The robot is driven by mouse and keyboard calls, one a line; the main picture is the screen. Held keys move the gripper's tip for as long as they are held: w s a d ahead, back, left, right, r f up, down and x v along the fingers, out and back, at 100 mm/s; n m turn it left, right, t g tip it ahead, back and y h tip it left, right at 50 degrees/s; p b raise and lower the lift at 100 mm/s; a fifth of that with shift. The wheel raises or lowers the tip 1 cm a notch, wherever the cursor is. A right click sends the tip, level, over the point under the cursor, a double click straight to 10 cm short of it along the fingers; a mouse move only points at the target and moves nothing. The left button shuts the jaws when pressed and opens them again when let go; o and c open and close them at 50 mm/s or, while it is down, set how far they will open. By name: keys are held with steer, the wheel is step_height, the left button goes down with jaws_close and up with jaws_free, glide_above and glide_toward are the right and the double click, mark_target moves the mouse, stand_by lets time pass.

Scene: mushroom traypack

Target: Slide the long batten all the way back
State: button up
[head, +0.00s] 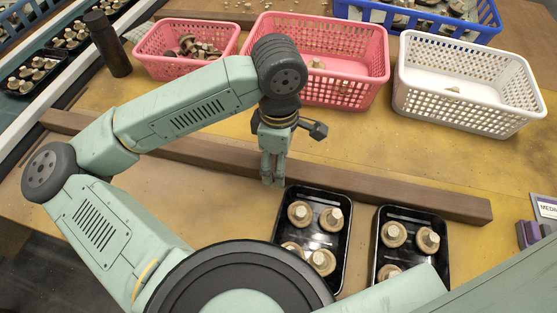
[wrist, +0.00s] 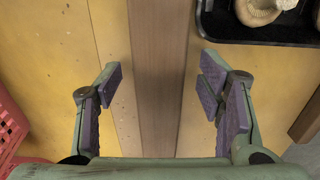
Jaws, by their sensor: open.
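The long brown batten (head: 400,190) lies across the yellow table, running from the left edge to the right beyond the black trays. In the wrist view the batten (wrist: 160,60) runs straight up the picture between my fingers. My gripper (head: 272,182) points down over the batten's middle part and hides a bit of it. In the wrist view my gripper (wrist: 160,85) is open and empty, one finger on each side of the batten, with gaps to both sides. I cannot tell exactly how low the fingertips are.
Two black trays (head: 347,232) (head: 443,262) with mushrooms stand just in front of the batten. Behind it are a small pink basket (head: 160,65), a larger pink basket (head: 350,90) and a white basket (head: 480,112), with bare table between. A dark cylinder (head: 110,50) stands at back left.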

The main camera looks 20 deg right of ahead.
steer(key=shift+f, duration=1)
jaws_close()
